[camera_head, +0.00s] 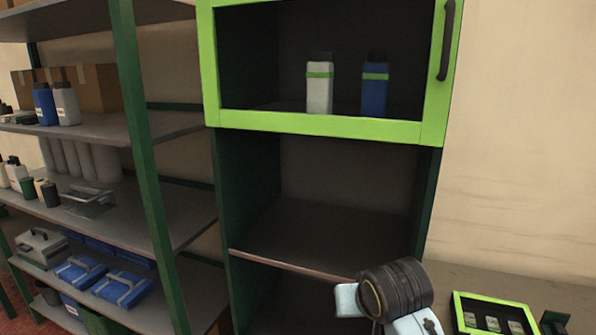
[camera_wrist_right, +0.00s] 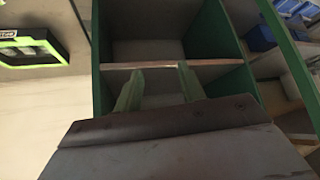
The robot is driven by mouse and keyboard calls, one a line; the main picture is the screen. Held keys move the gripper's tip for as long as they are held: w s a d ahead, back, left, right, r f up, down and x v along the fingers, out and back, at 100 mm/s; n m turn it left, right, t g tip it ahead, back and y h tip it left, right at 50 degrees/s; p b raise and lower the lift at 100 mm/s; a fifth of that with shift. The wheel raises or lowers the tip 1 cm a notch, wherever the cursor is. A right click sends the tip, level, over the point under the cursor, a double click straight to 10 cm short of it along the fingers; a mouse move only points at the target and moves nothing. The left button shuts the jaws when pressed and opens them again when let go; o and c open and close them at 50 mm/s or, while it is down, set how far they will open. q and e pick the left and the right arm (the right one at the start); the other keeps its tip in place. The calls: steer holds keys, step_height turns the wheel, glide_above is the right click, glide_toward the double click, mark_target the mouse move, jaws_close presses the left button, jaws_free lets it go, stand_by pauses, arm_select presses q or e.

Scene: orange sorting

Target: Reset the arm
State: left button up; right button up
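My right arm shows at the bottom of the head view, with a black joint and white links in front of the cabinet's lower part. Its gripper fingers are not clear there. In the right wrist view my right gripper (camera_wrist_right: 160,68) has its two green-grey fingers apart with nothing between them. The fingertips point at the open cabinet and its pale shelf edge (camera_wrist_right: 213,63); whether they touch it I cannot tell. My left arm and gripper are out of view.
The cabinet has a green-framed door (camera_head: 320,125) with a dark handle (camera_head: 446,40). Behind it stand a white bottle (camera_head: 320,92) and a blue bottle (camera_head: 374,92). A loaded shelving rack (camera_head: 185,125) stands left. A green-edged case (camera_head: 462,312) lies on a surface at lower right.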

steer(key=s+d+f+g, duration=0.1)
steer(key=s+d+f, duration=0.4)
steer(key=s, duration=0.5)
steer(key=s+d+f+n+g, duration=0.1)
steer(key=s+d+f+g, duration=0.1)
steer(key=s+f, duration=0.6)
steer(key=s+d+f+g, duration=0.1)
steer(key=s+d+f, duration=0.3)
steer(key=s, duration=0.7)
step_height(320, 180, down, 30)
steer(key=s+g+b, duration=0.1)
steer(key=s+b, duration=0.1)
steer(key=b, duration=0.4)
arm_select(q)
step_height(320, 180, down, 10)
steer(key=b, duration=0.4)
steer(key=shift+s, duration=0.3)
arm_select(e)
steer(key=s+d+f+g, duration=0.1)
steer(key=s+d+f, duration=0.1)
steer(key=s+f, duration=1.4)
step_height(320, 180, down, 3)
steer(key=shift+d+r+n+g+h, duration=0.1)
steer(key=shift+d+n+g+h, duration=0.2)
steer(key=shift+d+n+h, duration=0.1)
steer(key=shift+s, duration=0.1)
steer(key=shift+c, duration=0.3)
